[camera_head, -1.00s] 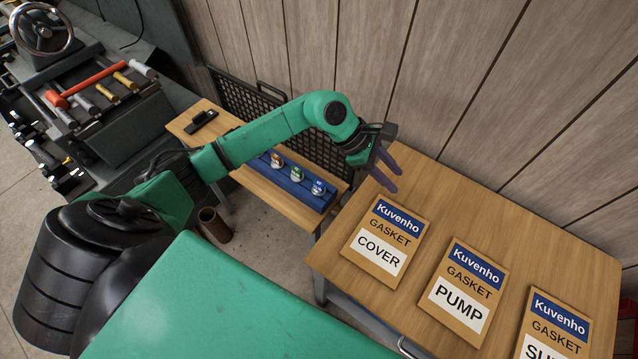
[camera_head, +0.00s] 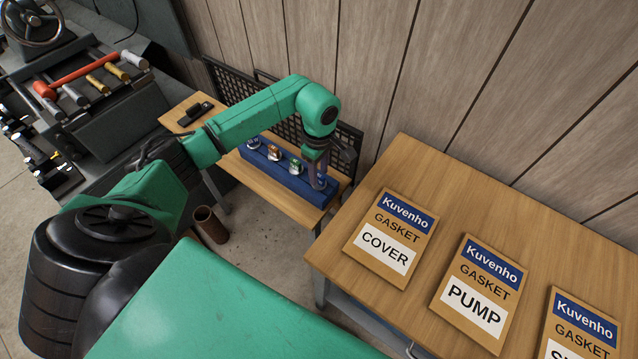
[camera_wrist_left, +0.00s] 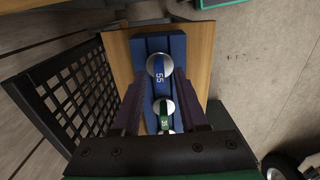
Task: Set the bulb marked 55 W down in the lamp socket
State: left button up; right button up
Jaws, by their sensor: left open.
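The bulb marked 55 (camera_wrist_left: 160,76) has a round silvery top and a blue band, and sits upright in a blue rack (camera_wrist_left: 176,41) in the left wrist view. My left gripper (camera_head: 318,172) is open over the near right end of the rack (camera_head: 262,168). Its two dark purple fingers point down on either side of the line of bulbs, close to the 55 bulb. In the head view the fingers hide most of that bulb. I cannot make out a lamp socket. My right gripper is not in view.
A green-banded bulb (camera_head: 296,167), an orange-banded bulb (camera_head: 274,153) and another bulb (camera_head: 253,143) stand in the same rack. A black mesh panel (camera_wrist_left: 73,91) stands close beside it. A wooden table (camera_head: 420,170) with gasket boxes (camera_head: 388,262) is to the right.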

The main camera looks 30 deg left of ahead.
pick_arm(q)
jog(key=shift+f, duration=0.1)
grip_shut()
notch_tip(320, 180, up, 7)
jog(key=p, duration=0.4)
